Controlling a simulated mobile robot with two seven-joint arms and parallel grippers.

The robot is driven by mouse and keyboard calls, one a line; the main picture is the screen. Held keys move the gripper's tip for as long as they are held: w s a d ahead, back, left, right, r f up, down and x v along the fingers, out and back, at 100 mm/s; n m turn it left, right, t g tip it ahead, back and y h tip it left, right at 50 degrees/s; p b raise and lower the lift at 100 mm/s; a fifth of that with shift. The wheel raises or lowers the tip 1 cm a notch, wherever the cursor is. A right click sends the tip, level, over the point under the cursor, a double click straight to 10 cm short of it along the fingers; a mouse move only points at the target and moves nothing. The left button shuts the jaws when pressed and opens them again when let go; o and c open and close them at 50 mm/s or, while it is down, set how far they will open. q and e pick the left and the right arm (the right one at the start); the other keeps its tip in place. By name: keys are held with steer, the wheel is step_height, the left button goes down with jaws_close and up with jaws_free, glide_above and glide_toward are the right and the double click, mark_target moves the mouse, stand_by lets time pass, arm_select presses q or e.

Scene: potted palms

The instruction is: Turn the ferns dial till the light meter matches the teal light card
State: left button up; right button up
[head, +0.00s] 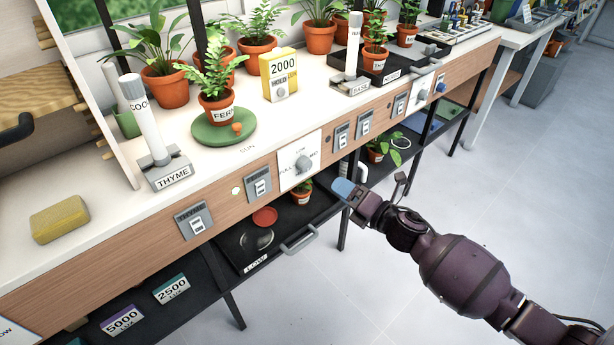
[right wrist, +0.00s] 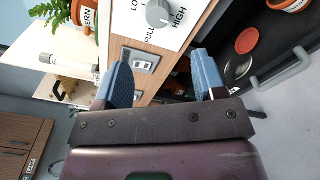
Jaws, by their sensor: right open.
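The ferns dial (head: 303,163) is a grey knob on a white panel on the bench front; the right wrist view shows the knob (right wrist: 160,13) with LOW, HIGH and FULL printed around it. The yellow light meter (head: 280,76) reads 2000 LUX on the bench top. The teal light card (head: 171,289), reading 2500 LUX, is on the lower shelf. My right gripper (head: 371,186) is open and empty, in front of the bench and right of the dial, apart from it; its blue fingers (right wrist: 163,75) show below the dial in the wrist view. My left gripper is out of view.
A potted fern labelled FERN (head: 217,108) stands on a green round base (head: 222,130). A purple 5000 LUX card (head: 122,321) is left of the teal card. Grey switches (head: 259,186) flank the dial. A pulled-out black tray (head: 283,234) with a handle is below. Floor at right is clear.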

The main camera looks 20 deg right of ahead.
mark_target(308, 167)
steer(key=shift+n, duration=0.4)
steer(key=b+x, duration=0.1)
steer(key=x, duration=0.8)
steer(key=shift+w+a+b, duration=0.1)
steer(key=shift+w+b, duration=0.1)
steer(key=shift+b, duration=0.1)
steer(key=shift+x, duration=1)
steer(key=shift+r, duration=0.1)
steer(key=c, duration=0.9)
